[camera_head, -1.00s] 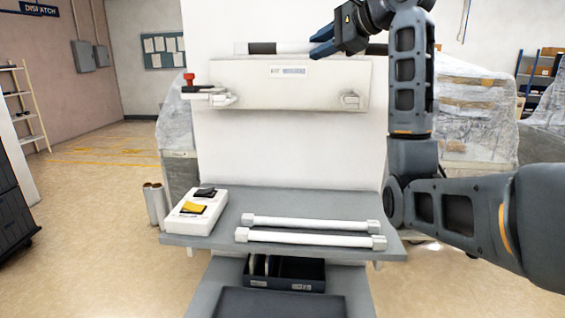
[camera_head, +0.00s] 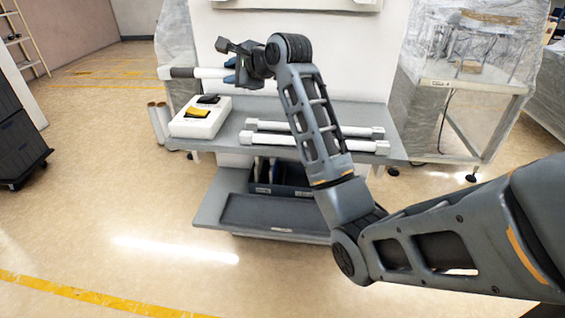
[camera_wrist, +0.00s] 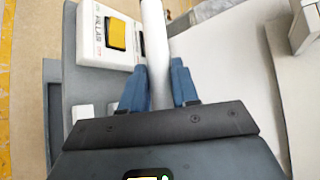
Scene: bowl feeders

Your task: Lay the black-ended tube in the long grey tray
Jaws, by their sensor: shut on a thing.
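The black-ended tube is white (camera_head: 211,72) with a black section near its left end and a pale tip. My gripper (camera_head: 232,72) is shut on it and holds it roughly level above the left part of the grey shelf, close to the control box. In the wrist view the white tube (camera_wrist: 155,45) runs up between the blue fingers of my gripper (camera_wrist: 159,88); its black end is out of that view. The tube's right part is hidden by my gripper and arm. A long dark grey tray (camera_head: 270,212) lies on the lower shelf, its right end partly behind my arm.
Two white tubes with pale end blocks (camera_head: 265,138) lie on the grey shelf (camera_head: 350,112). A white control box (camera_head: 200,118) with yellow and black switches stands at its left. A dark bin (camera_head: 262,188) sits under the shelf, behind the tray. Floor in front is clear.

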